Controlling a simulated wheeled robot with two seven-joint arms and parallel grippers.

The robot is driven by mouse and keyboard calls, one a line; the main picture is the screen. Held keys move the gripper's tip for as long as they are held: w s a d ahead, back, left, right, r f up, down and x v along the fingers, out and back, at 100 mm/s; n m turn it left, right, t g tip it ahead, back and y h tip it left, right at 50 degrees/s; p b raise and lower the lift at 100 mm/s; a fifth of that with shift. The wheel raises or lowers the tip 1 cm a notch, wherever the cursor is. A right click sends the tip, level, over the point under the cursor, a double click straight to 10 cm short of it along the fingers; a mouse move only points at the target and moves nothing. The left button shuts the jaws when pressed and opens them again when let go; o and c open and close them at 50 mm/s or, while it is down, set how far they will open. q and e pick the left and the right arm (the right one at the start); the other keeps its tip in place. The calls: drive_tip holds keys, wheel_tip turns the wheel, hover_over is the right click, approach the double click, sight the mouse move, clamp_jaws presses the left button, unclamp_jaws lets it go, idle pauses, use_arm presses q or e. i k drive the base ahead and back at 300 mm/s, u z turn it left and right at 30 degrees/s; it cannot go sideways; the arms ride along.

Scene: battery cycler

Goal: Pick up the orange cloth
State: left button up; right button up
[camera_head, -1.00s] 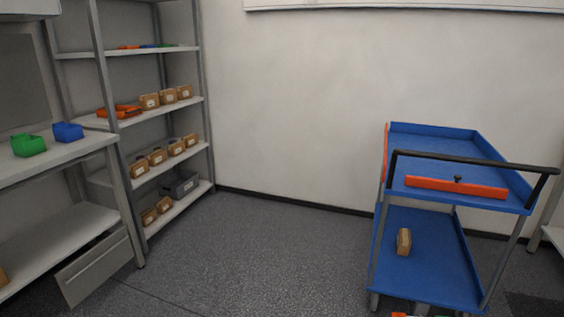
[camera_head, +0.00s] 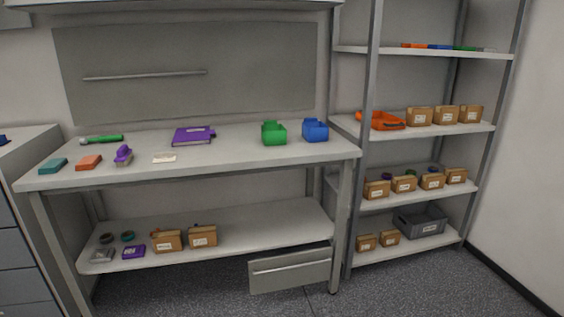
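An orange folded block (camera_head: 89,162), which looks like the orange cloth, lies flat on the left part of the workbench top (camera_head: 230,158). A similar teal folded block (camera_head: 53,166) lies to its left, and a purple-handled brush (camera_head: 123,155) stands to its right. Neither of my grippers shows in the head view.
Farther along the bench are a white card (camera_head: 164,158), a purple book (camera_head: 193,136), a green bin (camera_head: 273,133) and a blue bin (camera_head: 315,130). A shelf rack (camera_head: 372,150) stands at right. A grey panel (camera_head: 290,271) hangs low at the bench's front. Floor shows in front.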

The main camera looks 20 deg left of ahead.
sight(89, 162)
drive_tip(key=u, duration=1.4)
drive_tip(key=i, duration=1.65)
drive_tip(key=u, duration=0.7)
